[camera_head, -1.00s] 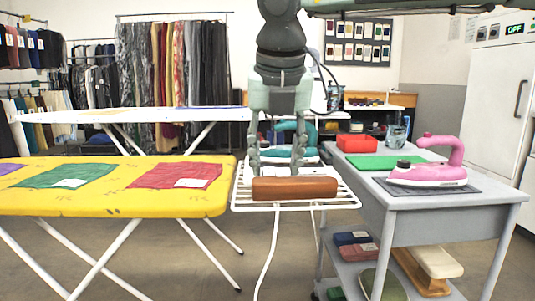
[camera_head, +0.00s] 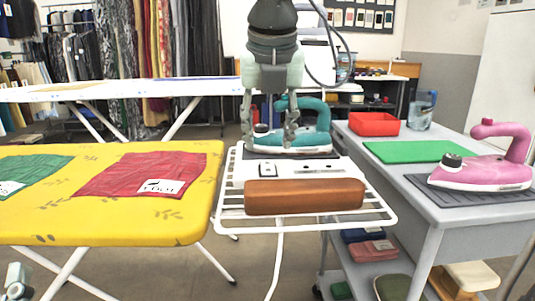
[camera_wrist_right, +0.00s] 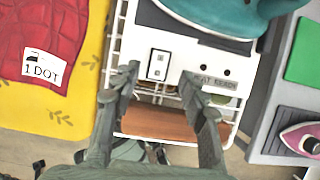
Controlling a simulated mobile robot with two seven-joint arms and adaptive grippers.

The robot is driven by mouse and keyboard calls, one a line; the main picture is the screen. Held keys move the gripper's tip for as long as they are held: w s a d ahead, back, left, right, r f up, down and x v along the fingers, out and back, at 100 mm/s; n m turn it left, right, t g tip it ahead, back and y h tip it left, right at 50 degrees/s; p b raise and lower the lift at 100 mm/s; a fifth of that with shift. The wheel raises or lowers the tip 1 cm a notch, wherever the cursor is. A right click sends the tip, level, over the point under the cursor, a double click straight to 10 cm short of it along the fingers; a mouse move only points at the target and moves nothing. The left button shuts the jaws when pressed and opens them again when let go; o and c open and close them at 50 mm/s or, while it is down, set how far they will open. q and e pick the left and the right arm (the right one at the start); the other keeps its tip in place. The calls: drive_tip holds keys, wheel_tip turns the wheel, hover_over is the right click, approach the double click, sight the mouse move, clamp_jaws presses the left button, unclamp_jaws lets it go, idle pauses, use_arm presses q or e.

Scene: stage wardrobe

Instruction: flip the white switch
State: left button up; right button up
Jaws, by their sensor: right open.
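The white switch (camera_head: 267,168) is a small rocker in a dark frame on a white panel at the far part of the wire rack. In the right wrist view the switch (camera_wrist_right: 158,64) shows from above, with small dark marks on its face. My right gripper (camera_head: 270,143) is open and empty, pointing down above the panel. In the wrist view its fingertips (camera_wrist_right: 160,78) lie on either side of the switch; whether they touch the panel cannot be told. A grey-green part, apparently my left gripper (camera_head: 16,282), shows at the lower left corner; its fingers cannot be made out.
A teal iron (camera_head: 305,135) stands just behind the panel, close to the right gripper. A brown wooden block (camera_head: 304,196) lies in front on the wire rack (camera_head: 385,214). The yellow ironing board (camera_head: 120,222) is left; the grey cart (camera_head: 420,205) with a pink iron (camera_head: 480,172) is right.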

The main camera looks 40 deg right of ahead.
sight(268, 164)
drive_tip(key=x, duration=0.5)
